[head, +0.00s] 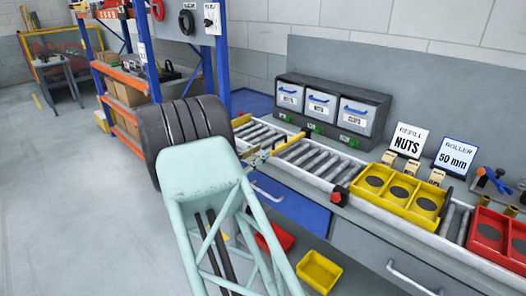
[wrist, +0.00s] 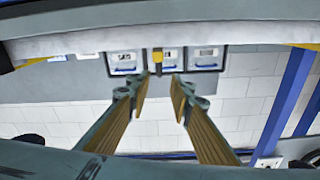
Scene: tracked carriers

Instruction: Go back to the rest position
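My gripper (wrist: 158,88) is open in the wrist view, its two brass-coloured fingers spread apart with nothing held between them. Beyond the fingertips, the wrist view shows the labelled bins upside down, with a small yellow item (wrist: 157,60) in line with the gap. In the head view my pale green arm rises from the bottom centre and hides most of the gripper.
A dark bin unit (head: 334,108) stands behind the conveyor. A yellow tray (head: 398,194) and a red tray (head: 493,236) sit on the rollers at right. An orange-and-blue shelf (head: 128,85) is at left; the floor (head: 65,190) there is clear.

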